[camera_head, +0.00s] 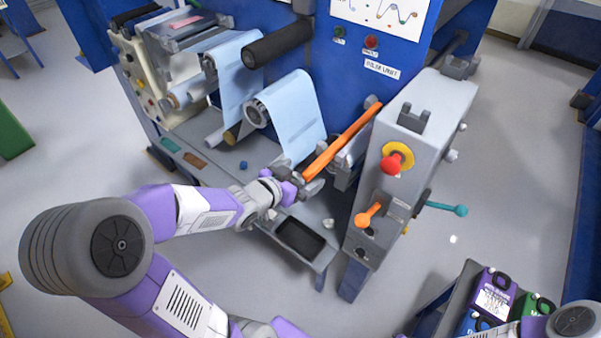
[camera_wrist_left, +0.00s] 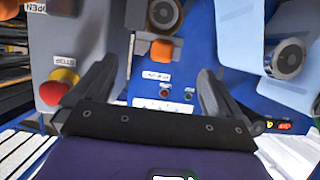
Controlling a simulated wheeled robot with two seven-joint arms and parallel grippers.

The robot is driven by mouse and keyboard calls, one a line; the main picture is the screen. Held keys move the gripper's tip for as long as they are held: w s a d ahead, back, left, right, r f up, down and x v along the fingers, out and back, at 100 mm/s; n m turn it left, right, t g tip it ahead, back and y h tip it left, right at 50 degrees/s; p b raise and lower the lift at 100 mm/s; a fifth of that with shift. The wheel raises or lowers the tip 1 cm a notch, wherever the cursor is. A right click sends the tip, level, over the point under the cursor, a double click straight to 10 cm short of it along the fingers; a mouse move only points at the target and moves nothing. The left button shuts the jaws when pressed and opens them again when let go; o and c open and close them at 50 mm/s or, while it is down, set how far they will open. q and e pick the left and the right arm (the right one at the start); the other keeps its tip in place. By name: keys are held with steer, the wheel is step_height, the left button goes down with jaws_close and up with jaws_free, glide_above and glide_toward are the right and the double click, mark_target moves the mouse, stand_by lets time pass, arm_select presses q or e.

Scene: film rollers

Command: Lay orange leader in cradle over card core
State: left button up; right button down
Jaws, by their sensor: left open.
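The orange leader (camera_head: 342,142) is a long strip slanting from near my left gripper up to the far right, beside the grey control box. Its near end (camera_wrist_left: 162,49) shows beyond the fingers in the left wrist view. A pale roller (camera_head: 346,158) lies alongside and partly under the leader; a round roller end (camera_wrist_left: 165,14) sits by the orange end in the wrist view. I cannot tell whether this is the card core, and the cradle is not clear. My left gripper (camera_head: 308,183) is open at the leader's near end, fingers apart (camera_wrist_left: 155,88), with nothing between them.
The grey control box (camera_head: 440,100) with a red stop button (camera_head: 392,163) stands just right of the leader. Blue film (camera_head: 292,115) runs over rollers on the left. A black-bottomed tray (camera_head: 300,237) lies below my gripper. Purple and green packs (camera_head: 492,298) sit at bottom right.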

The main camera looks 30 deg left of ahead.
arm_select(q)
steer(key=shift+f+b+v, duration=0.25)
steer(key=shift+b+v, duration=0.75)
steer(key=shift+v, duration=0.2)
steer(key=shift+s, duration=0.1)
steer(key=w+d+f+n+g+h+b, duration=0.1)
steer(key=d+f+g, duration=0.3)
steer(key=f, duration=0.7)
steer(key=d+f+n+g+h, duration=0.15)
steer(key=d+f, duration=0.35)
steer(key=f, duration=0.6)
steer(key=s+d+f+g, duration=0.3)
steer(key=s+d+f, duration=0.3)
steer(key=f, duration=0.2)
steer(key=s+d+f+g+b, duration=0.1)
steer(key=s+d+f+g, duration=0.3)
steer(key=s+f, duration=0.3)
step_height(320, 180, down, 3)
steer(key=shift+d+r+n+h, duration=0.15)
steer(key=shift+d+n+h, duration=0.25)
steer(key=shift+d, duration=0.5)
steer(key=shift+g, duration=0.25)
